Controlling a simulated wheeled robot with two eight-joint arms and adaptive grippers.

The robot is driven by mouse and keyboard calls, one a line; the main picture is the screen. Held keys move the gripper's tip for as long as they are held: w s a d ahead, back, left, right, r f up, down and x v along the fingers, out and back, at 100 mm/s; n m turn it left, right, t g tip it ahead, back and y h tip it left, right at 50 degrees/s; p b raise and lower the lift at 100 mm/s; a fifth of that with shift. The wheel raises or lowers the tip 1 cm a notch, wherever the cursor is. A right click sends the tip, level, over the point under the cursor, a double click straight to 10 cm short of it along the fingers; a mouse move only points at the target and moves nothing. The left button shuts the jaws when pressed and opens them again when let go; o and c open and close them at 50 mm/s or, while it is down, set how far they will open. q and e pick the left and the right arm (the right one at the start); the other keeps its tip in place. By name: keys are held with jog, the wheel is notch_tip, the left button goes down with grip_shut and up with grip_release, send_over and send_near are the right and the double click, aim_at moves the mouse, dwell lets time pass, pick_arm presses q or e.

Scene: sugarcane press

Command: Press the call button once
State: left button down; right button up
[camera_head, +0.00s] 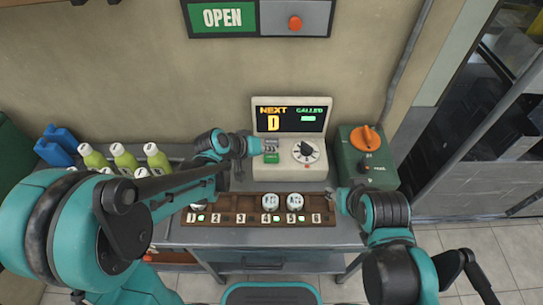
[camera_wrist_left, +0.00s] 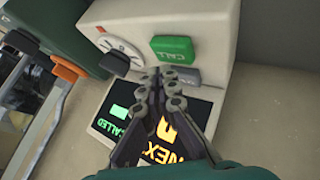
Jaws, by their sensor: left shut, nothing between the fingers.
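The green call button (camera_head: 271,158) is on the left front of a cream console (camera_head: 290,173). In the left wrist view the button (camera_wrist_left: 172,48) reads CALL, and a grey key (camera_wrist_left: 187,75) lies beside it. My left gripper (camera_head: 254,145) comes in from the left and is shut and empty. In the wrist view its fingertips (camera_wrist_left: 170,75) are close to the grey key and the call button; I cannot tell whether they touch. The console's screen (camera_head: 290,119) shows a yellow D and a green bar under CALLED. My right gripper (camera_head: 340,198) is beside the numbered rack, its fingers too small to judge.
A numbered wooden rack (camera_head: 250,219) holds several cups in front of the console. A green box with an orange knob (camera_head: 367,138) stands right of it. Several green bottles (camera_head: 124,158) stand at left. An OPEN sign with a red button (camera_head: 295,22) hangs above.

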aim_at(269, 158)
pick_arm(q)
jog(key=shift+f, duration=0.1)
dwell(0.3)
jog(key=shift+f+b, duration=0.35)
jog(key=shift+b, duration=0.05)
jog(key=shift+f+b, duration=0.45)
jog(key=shift+f, duration=0.05)
dwell(0.6)
jog(key=shift+r, duration=0.1)
jog(key=shift+r+p, duration=0.75)
jog(key=shift+r, duration=0.1)
notch_tip(269, 158, up, 5)
jog(key=p, duration=0.4)
jog(key=shift+r, duration=0.1)
dwell(0.8)
